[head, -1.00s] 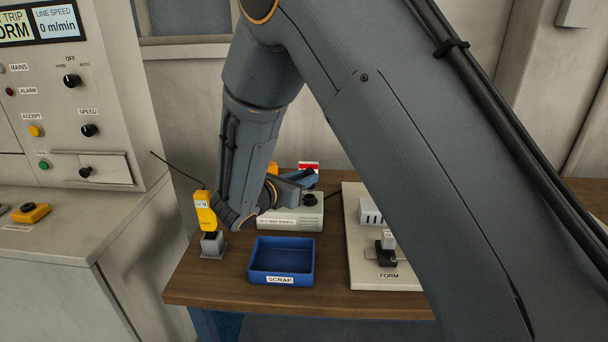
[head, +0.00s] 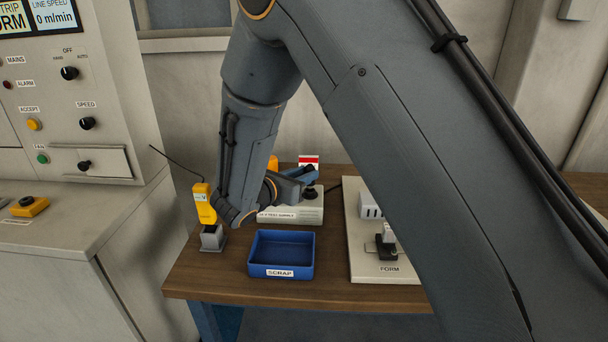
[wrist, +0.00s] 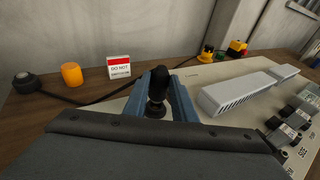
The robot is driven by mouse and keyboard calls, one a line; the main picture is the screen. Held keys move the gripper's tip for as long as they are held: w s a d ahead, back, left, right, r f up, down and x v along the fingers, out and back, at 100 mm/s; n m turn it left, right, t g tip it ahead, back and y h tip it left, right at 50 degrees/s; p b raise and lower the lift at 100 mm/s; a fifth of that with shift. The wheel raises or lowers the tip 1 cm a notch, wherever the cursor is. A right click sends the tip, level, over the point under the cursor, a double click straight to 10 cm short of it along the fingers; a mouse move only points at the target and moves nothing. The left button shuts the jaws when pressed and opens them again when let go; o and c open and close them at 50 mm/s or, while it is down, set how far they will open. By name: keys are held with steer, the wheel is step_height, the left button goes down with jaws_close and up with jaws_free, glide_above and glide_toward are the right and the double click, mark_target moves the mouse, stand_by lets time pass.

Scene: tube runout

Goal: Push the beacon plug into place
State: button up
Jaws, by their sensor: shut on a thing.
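My gripper (wrist: 160,96) has its two blue fingers shut on a black plug (wrist: 160,77) with a rounded top, seen in the wrist view. A darker, wider ring shows just below the plug between the fingers. In the head view my gripper (head: 297,181) is over the pale test supply box (head: 285,215), near a black round part on its top. I cannot tell whether the plug is fully seated. The orange beacon (wrist: 71,74) stands at the left in the wrist view, partly hidden by my arm in the head view.
A red-and-white sign (wrist: 119,67) stands behind the gripper. A black cable runs along the bench. A blue scrap tray (head: 281,271) is in front of the supply box. A yellow tester (head: 204,203) stands at left, and a pale board (head: 372,268) lies at right.

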steer(key=shift+f+b, duration=0.65)
steer(key=shift+f, duration=0.4)
steer(key=o, duration=1.1)
